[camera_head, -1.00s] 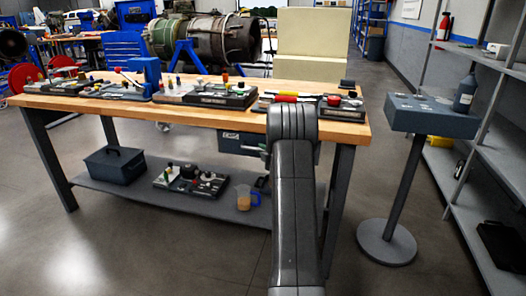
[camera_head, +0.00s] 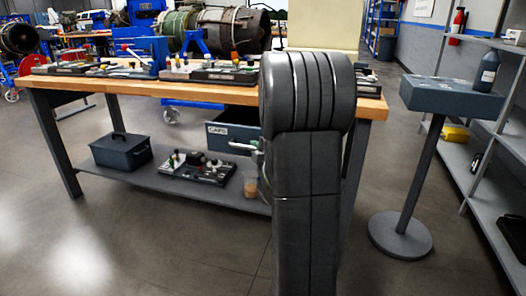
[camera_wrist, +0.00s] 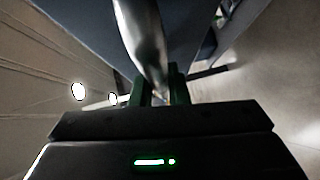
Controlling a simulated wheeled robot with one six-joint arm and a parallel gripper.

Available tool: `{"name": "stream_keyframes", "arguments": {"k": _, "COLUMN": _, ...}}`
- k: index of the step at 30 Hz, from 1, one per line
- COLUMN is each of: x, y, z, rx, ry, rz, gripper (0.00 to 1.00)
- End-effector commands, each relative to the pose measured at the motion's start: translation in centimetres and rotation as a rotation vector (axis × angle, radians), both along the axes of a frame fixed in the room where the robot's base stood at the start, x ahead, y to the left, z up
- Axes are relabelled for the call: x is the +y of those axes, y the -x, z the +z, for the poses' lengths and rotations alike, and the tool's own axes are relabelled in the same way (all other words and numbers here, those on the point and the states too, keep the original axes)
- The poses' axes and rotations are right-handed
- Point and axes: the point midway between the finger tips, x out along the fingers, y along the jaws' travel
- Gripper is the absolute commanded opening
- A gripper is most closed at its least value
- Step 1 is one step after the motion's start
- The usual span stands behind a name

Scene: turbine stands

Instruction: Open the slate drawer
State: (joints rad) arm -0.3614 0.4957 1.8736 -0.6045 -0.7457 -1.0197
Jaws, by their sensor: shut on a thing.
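The slate drawer (camera_head: 228,130) hangs under the workbench top, with a white label that seems to read CAPS. It stands partly out, and a dark gap shows above its front. My arm hides its right part. My gripper (camera_head: 259,152) is at the drawer's front, partly hidden behind my arm. In the wrist view, the green fingers of my gripper (camera_wrist: 160,90) are shut on the shiny metal bar handle (camera_wrist: 146,40). The dark slate drawer face (camera_wrist: 88,22) lies beyond the handle.
The workbench (camera_head: 150,88) carries several trays of parts. A pedestal stand (camera_head: 408,185) and grey shelving (camera_head: 480,185) are on the right. Floor in front is clear.

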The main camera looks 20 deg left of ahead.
Motion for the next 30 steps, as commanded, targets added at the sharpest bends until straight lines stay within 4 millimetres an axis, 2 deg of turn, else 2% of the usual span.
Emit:
{"name": "stream_keyframes", "arguments": {"k": 1, "x": 0.1, "y": 1.3, "z": -0.6, "rx": -0.001, "ry": 0.001, "rz": 0.001, "gripper": 0.00}}
{"name": "stream_keyframes", "arguments": {"k": 6, "x": 0.1, "y": 4.4, "z": -0.4, "rx": 0.000, "ry": 0.000, "rz": 0.001, "gripper": 0.00}}
{"name": "stream_keyframes", "arguments": {"k": 12, "x": 0.2, "y": 6.8, "z": -0.3, "rx": 0.001, "ry": 0.001, "rz": 0.000, "gripper": 0.00}}
{"name": "stream_keyframes", "arguments": {"k": 18, "x": 0.2, "y": 7.8, "z": -0.1, "rx": 0.002, "ry": 0.001, "rz": -0.002, "gripper": 0.00}}
{"name": "stream_keyframes", "arguments": {"k": 30, "x": 0.2, "y": 8.0, "z": -0.1, "rx": 0.004, "ry": 0.001, "rz": -0.003, "gripper": 0.00}}
